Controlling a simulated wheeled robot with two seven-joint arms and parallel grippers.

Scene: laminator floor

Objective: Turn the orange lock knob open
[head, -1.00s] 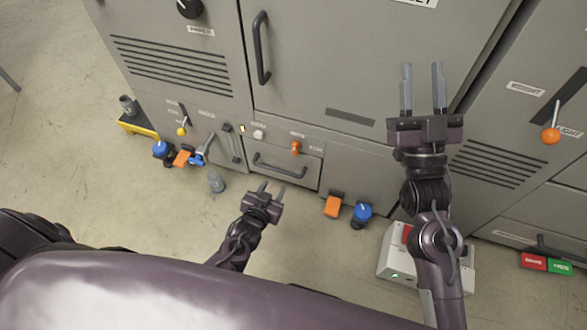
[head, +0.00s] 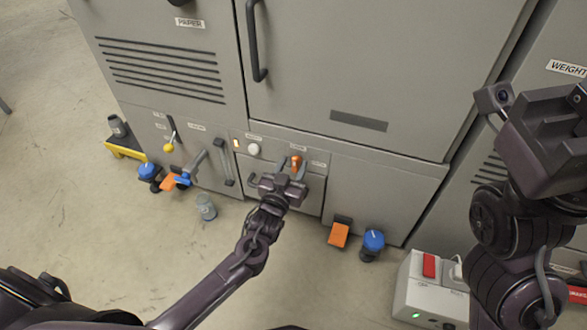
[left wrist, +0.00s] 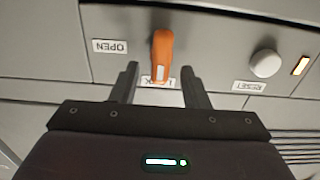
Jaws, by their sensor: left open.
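The orange lock knob (head: 296,163) sits on the low front panel of the grey machine, and it also shows in the left wrist view (left wrist: 162,54). Its handle lies in line with a partly covered label that seems to read LOCK; an OPEN label (left wrist: 110,47) is to one side. My left gripper (head: 292,166) is open at the knob, with its fingertips on either side of the knob's labelled end and gaps visible on both sides. In the left wrist view, the gripper (left wrist: 158,82) shows no contact with the knob. My right gripper (head: 535,105) is at the right, its fingertips not clearly visible.
A white reset button (head: 253,150) and a lit lamp (head: 237,145) are left of the knob. A yellow-tipped lever (head: 169,147) is further left.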

